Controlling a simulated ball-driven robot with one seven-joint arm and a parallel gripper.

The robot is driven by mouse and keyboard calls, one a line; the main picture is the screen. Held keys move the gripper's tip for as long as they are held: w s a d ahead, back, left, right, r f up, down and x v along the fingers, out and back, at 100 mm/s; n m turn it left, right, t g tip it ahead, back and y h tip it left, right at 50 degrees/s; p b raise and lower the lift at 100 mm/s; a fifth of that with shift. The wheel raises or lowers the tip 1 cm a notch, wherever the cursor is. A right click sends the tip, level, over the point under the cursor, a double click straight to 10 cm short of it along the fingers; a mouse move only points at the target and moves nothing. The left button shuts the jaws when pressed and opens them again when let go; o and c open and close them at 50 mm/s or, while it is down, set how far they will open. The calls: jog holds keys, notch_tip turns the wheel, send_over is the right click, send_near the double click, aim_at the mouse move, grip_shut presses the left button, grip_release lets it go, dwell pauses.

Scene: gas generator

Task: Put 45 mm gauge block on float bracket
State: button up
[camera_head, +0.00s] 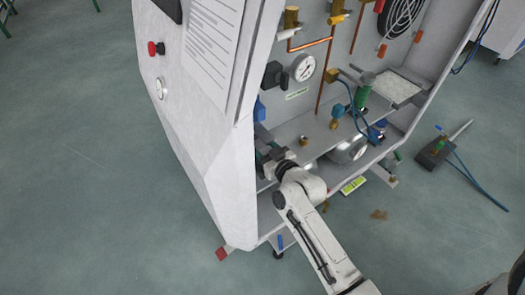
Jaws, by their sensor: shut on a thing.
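My gripper (267,155) reaches into the lower left of the open cabinet, just inside its left side wall. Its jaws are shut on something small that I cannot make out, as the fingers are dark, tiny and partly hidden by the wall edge. I cannot pick out the 45 mm gauge block for certain. I cannot tell which part is the float bracket. A dark block-like part with blue on top (260,110) is just above my gripper on the cabinet's left side.
The cabinet (205,130) holds a gauge (303,68), copper pipes, a green fitting (362,97), a grey plate (397,89) and a silver round vessel (348,149). A yellow-green bar (353,185) is at its base. A dark pedal-like box (433,152) lies right; floor space (70,200) is clear left.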

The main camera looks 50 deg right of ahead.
jog(key=shift+f, duration=0.15)
jog(key=o, duration=1.2)
jog(key=shift+c, duration=0.2)
jog(key=shift+s+r, duration=0.15)
jog(key=shift+r, duration=0.05)
jog(key=p+v, duration=0.2)
jog(key=v, duration=0.9)
jog(key=shift+s, duration=0.3)
jog(key=shift+a, duration=0.15)
